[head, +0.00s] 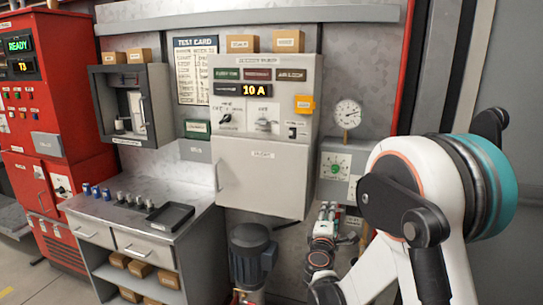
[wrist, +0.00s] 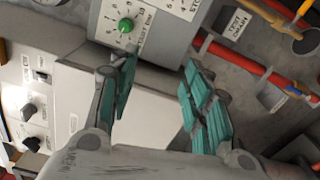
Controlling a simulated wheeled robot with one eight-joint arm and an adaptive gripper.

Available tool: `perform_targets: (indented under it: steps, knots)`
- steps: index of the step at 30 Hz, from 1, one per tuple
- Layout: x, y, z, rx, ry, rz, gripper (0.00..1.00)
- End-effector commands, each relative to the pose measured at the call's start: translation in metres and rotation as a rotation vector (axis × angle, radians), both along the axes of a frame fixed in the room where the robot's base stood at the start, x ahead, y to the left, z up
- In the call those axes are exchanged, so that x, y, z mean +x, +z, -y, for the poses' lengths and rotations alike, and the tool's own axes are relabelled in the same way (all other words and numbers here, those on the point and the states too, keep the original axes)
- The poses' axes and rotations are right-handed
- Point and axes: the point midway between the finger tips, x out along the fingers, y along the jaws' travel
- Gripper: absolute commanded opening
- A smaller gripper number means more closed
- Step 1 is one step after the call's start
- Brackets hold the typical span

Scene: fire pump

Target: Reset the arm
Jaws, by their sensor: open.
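My gripper (wrist: 158,95) shows large in the wrist view, its two teal-padded fingers spread apart with nothing between them. In the head view my gripper (head: 328,211) is small, at the lower middle, in front of the wall to the right of the grey cabinet. My white and teal arm fills the right side of the head view. A grey box with a green knob (head: 336,168) is above the gripper; in the wrist view the green knob (wrist: 126,25) lies beyond the left finger, and I see no clear contact.
A grey control cabinet (head: 262,180) reads "10 A". A round gauge (head: 347,113) is on its right. A bench (head: 95,208) with a black tray (head: 170,216) and small parts stands left, near a red panel (head: 60,100). A motor (head: 252,258) stands below. Red pipes (wrist: 240,60) cross the wrist view.

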Motion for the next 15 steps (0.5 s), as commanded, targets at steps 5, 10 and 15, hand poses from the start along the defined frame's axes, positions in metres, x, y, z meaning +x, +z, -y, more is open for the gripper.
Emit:
perform_targets:
  steps: [5,10,15]
  knots:
    - [-0.007,0.011,0.010,0.057,-0.024,-0.008,0.45]
    - [-0.017,0.023,0.020,0.130,-0.051,-0.019,0.45]
    - [-0.032,0.038,0.034,0.228,-0.088,-0.033,0.45]
